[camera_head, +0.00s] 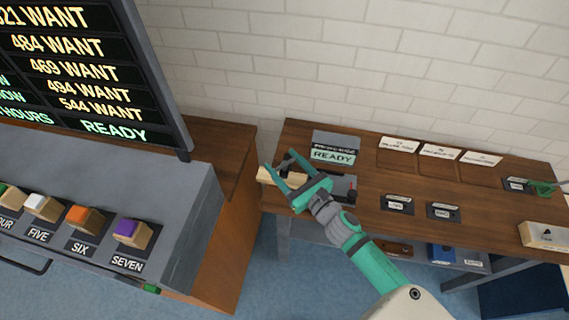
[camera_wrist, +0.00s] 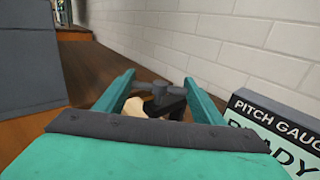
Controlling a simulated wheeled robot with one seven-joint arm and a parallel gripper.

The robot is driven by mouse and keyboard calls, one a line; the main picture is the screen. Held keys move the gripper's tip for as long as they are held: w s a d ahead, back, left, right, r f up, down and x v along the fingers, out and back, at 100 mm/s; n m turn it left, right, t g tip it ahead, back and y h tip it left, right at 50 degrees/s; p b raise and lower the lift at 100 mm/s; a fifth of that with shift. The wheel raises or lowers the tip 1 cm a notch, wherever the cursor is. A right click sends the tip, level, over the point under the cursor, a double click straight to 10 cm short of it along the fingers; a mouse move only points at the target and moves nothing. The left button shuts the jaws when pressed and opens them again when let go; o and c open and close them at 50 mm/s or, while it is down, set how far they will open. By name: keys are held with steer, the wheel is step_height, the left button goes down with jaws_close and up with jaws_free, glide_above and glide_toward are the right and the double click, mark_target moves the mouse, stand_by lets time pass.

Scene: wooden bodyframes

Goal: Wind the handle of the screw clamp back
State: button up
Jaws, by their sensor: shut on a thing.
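The screw clamp shows as a dark grey piece (camera_wrist: 168,103) with a knobbed cross handle (camera_wrist: 159,86) in the wrist view, beyond my palm. A pale wooden piece (camera_wrist: 132,106) lies beside it. My gripper (camera_wrist: 161,80) has one teal finger on each side of the handle and is shut on it, with the tips still well apart. In the head view my gripper (camera_head: 279,161) reaches to the left end of the brown bench (camera_head: 365,180), over the pale wood (camera_head: 267,175). The clamp is small and partly hidden by the fingers there.
A pitch gauge display (camera_head: 333,153) reading READY stands just behind my gripper. A grey fixture (camera_head: 343,187) sits right of the fingers. A grey console (camera_head: 170,200) with coloured blocks and a tall sign board (camera_head: 85,70) stand left. The brick wall is behind.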

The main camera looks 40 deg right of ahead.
steer(key=n+y, duration=0.2)
steer(key=y, duration=0.1)
steer(key=shift+f+y, duration=0.15)
steer(key=shift+y, duration=0.25)
steer(key=shift+d+n+g+y, duration=0.15)
steer(key=shift+n+g+y, duration=0.15)
steer(key=shift+n+y, duration=0.3)
steer(key=shift+y, duration=0.3)
steer(key=shift+n, duration=0.3)
steer(key=o, duration=1.1)
steer(key=shift+c, duration=0.2)
steer(key=shift+s, duration=0.1)
